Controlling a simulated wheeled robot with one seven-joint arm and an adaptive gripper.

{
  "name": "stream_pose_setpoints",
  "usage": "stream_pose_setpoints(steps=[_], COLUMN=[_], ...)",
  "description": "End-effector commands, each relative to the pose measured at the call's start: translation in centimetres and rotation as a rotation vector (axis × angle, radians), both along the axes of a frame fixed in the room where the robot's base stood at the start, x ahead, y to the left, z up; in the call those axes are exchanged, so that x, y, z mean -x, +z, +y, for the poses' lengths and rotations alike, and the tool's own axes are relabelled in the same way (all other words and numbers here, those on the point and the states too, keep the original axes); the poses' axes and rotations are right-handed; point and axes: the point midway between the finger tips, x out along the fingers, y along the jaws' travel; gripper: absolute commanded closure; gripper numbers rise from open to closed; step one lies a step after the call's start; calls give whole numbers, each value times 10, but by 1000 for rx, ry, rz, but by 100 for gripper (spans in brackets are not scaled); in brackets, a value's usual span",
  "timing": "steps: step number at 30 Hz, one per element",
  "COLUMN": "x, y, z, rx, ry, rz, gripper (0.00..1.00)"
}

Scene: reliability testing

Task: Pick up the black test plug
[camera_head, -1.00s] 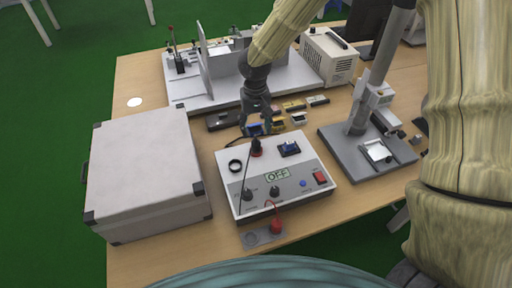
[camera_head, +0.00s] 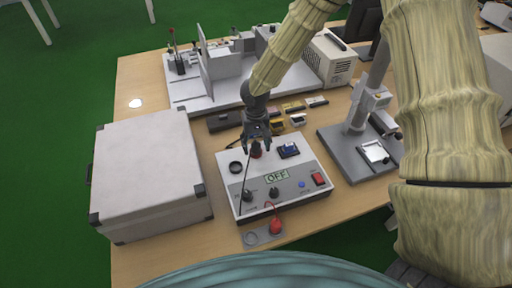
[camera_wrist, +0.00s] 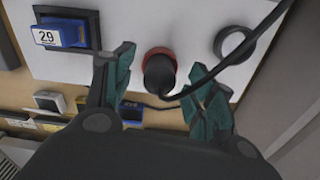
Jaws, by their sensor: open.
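The black test plug (camera_wrist: 160,76) sits upright in a red socket on the top panel of the test box, with a black cable running from it. In the head view the plug (camera_head: 256,151) is at the back of the panel, partly hidden by my gripper. My gripper (camera_head: 256,142) is open just above and around the plug. In the wrist view the teal-padded fingers of my gripper (camera_wrist: 165,82) stand on both sides of the plug, apart from it, with the cable passing in front of the right finger.
The white test box (camera_head: 290,185) has a blue block (camera_head: 289,150), a black ring (camera_head: 236,168), knobs and an OFF display. A grey case (camera_head: 145,170) stands left, and a grey stand (camera_head: 360,155) right. Several small blocks (camera_head: 278,126) lie behind the box.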

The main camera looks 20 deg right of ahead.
Motion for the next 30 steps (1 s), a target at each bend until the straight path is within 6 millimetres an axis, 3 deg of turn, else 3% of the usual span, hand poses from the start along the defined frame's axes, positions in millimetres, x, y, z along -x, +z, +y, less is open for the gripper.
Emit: stream_pose_setpoints(steps=[12,21,30], x=[0,0,0], y=[-9,-9,-8], z=[0,0,0], rx=[-1,-1,-1], ry=[0,0,-1], rz=[-1,-1,-1], gripper=[44,95,95])
